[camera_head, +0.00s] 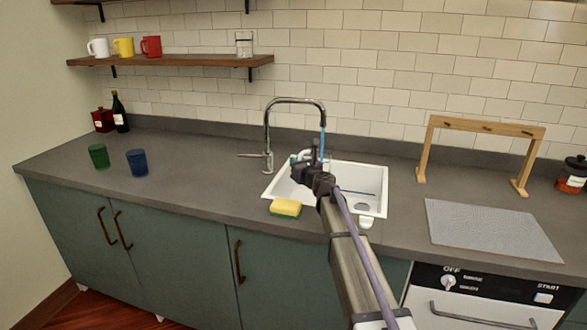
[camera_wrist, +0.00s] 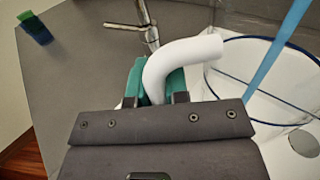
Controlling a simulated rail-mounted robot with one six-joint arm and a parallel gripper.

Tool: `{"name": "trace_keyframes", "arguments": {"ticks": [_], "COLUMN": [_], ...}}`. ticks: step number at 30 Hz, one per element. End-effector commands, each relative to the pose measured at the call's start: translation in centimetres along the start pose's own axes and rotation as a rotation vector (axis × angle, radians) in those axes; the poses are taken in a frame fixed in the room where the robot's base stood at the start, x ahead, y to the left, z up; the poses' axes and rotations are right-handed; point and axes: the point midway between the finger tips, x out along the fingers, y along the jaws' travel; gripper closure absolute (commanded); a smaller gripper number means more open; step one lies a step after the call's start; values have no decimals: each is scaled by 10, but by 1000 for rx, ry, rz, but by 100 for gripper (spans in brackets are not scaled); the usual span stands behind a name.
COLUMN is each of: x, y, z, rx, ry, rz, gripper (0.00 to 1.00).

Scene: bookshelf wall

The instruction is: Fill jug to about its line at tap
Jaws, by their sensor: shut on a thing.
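My gripper (camera_wrist: 157,84) is shut on the white curved handle (camera_wrist: 190,55) of the jug, with a teal finger on each side. The jug is clear with a dark blue rim (camera_wrist: 268,122) in the wrist view. In the head view my gripper (camera_head: 312,162) is over the sink and mostly hides the jug. The chrome tap (camera_head: 267,120) is running. A blue water stream (camera_head: 322,142) falls from its spout; in the wrist view the stream (camera_wrist: 275,52) ends within the jug's rim. I cannot make out the water level or the fill line.
The white sink (camera_head: 372,175) is set in the grey counter (camera_head: 200,185). A yellow-green sponge (camera_head: 285,208) lies at its front left edge. Green (camera_head: 99,156) and blue (camera_head: 137,162) cups stand left. A wooden rack (camera_head: 485,128) and grey mat (camera_head: 490,230) are right.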

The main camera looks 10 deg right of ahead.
Motion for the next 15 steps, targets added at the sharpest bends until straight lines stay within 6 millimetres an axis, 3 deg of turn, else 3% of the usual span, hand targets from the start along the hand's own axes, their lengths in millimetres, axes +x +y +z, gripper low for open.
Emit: {"name": "trace_keyframes", "arguments": {"ticks": [6,15], "x": [22,36], "y": [-20,-36], "z": [-3,-5], "rx": [-1,-1], "ry": [0,0], "rz": [0,0], "gripper": [100,100]}}
